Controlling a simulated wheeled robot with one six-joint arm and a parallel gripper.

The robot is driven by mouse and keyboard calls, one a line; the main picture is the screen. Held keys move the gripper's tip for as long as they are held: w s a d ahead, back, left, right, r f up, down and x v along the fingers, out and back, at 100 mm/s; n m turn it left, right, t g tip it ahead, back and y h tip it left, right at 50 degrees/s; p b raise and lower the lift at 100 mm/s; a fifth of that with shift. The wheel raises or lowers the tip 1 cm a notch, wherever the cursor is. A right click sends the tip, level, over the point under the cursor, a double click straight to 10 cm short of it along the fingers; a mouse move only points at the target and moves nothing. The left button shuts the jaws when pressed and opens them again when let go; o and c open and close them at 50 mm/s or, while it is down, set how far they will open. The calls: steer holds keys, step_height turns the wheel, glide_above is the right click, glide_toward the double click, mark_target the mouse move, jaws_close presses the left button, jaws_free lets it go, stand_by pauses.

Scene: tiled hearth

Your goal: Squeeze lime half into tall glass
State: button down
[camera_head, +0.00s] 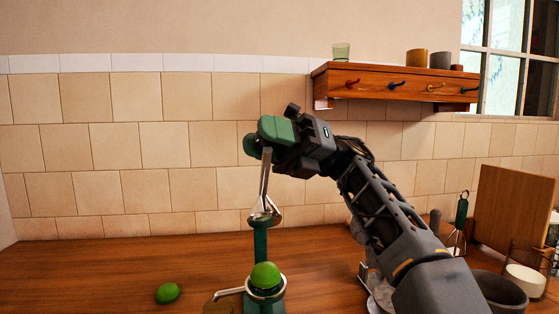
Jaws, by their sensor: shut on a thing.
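My gripper (262,140) is shut, with its green fingers around the upper end of a silver lever (265,180). The lever stands nearly upright on a dark green citrus press (261,240). A bright green lime piece (266,275) sits in the silver cup low on the press; whether it is a half I cannot tell. Another green lime (167,293) lies on the counter to the left.
A wooden shelf (395,82) with hooks holds a small clear glass (341,51) and cups (417,58). On the right of the wooden counter (90,270) stand a whisk (460,215), a board (513,222), a dark bowl (500,290) and a white cup (525,280). The left counter is mostly free.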

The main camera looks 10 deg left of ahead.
steer(key=s+d+f+n+t+h+b, duration=0.1)
steer(key=s+d+f+n+h+b, duration=0.2)
steer(key=s+f+n+b, duration=0.3)
steer(key=shift+s+f+n+b, duration=0.4)
steer(key=shift+s+f+b, duration=0.15)
steer(key=shift+f+b, duration=1.9)
steer(key=shift+r+b, duration=0.35)
